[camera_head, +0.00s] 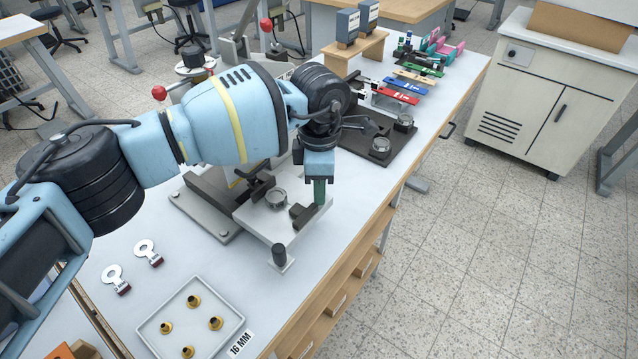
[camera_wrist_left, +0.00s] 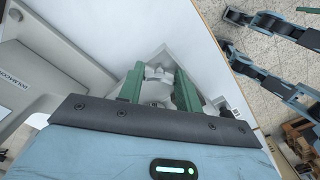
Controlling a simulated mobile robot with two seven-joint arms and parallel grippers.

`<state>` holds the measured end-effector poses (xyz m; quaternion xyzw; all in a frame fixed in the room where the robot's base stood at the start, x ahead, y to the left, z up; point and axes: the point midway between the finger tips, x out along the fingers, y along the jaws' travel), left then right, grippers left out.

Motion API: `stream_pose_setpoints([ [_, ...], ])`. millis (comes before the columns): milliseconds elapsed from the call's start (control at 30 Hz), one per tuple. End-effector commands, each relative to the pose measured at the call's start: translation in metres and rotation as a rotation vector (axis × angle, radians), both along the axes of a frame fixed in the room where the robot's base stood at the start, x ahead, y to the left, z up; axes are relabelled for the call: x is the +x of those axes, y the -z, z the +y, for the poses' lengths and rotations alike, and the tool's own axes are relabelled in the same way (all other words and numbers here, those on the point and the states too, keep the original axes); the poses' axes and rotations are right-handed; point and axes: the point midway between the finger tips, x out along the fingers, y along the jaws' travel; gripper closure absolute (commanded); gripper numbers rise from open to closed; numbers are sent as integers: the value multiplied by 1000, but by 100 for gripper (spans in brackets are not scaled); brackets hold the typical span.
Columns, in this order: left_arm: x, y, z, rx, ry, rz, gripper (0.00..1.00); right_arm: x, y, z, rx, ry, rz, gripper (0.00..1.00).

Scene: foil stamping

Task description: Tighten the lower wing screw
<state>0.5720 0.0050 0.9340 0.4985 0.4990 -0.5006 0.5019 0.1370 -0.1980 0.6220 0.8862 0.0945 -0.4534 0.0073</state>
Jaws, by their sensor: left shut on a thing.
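The lower wing screw (camera_wrist_left: 158,74) shows in the left wrist view as a pale grey winged piece between two green fingers. My left gripper (camera_head: 319,198) points down at the right edge of the press's pale plate (camera_head: 262,222). It is shut on the wing screw, with one finger on each side. In the head view the screw is hidden by the gripper and plate, and its thread is out of sight. A round metal piece (camera_head: 276,199) and a dark block (camera_head: 302,214) sit on the plate. My right gripper is not in view.
A tray (camera_head: 228,318) with several brass pieces and two tagged metal rings (camera_head: 146,250) lie at the front left. A dark base (camera_head: 392,143) with round metal pieces stands behind the gripper. Bare tabletop lies right of the plate, up to the wooden edge.

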Motion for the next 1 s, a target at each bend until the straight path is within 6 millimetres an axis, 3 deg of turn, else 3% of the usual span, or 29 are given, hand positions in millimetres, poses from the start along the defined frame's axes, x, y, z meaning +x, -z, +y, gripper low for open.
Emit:
stream_pose_setpoints([
  [200, 0, 0, 4, 10, 149, 3, 88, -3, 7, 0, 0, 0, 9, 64],
  [1000, 0, 1, 5, 14, 141, 6, 88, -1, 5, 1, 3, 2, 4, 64],
])
